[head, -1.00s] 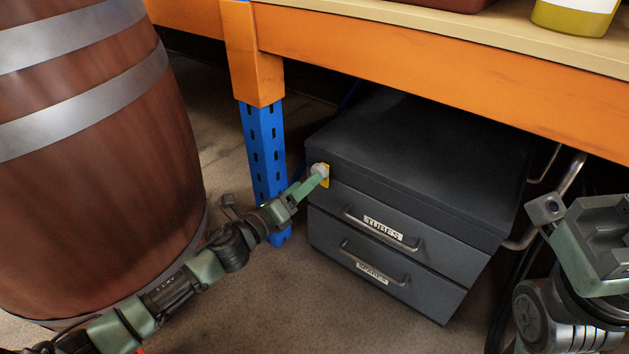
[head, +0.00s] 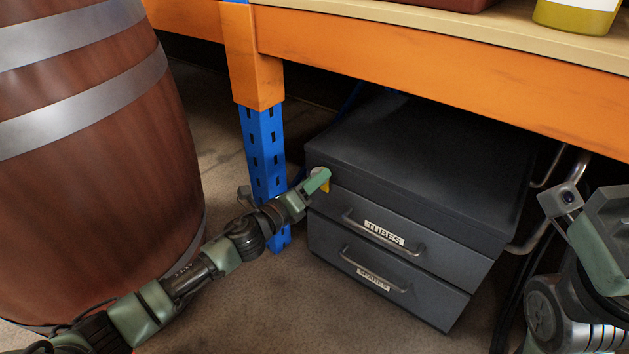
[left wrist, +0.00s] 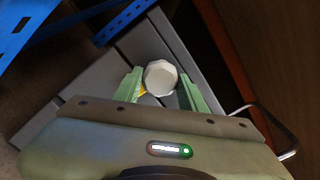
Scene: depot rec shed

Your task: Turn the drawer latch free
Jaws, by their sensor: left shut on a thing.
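The dark grey drawer cabinet (head: 420,150) stands under the bench with both drawers closed. Its latch has a yellow plate (head: 326,187) at the upper left front corner and a pale faceted knob (left wrist: 161,77), seen in the left wrist view. My left gripper (head: 319,180) is shut on the knob; in the left wrist view its green fingers (left wrist: 160,86) stand on either side of it. In the head view the fingers hide most of the knob. My right gripper (head: 605,240) is partly in view at the right edge, away from the cabinet, its jaws unclear.
A wooden barrel (head: 100,210) with metal bands stands at the left, close to my left arm. A blue post (head: 264,150) stands beside the cabinet. The orange bench beam (head: 430,75) runs above it. The upper drawer's label reads TUBES (head: 384,233), the lower SPARES.

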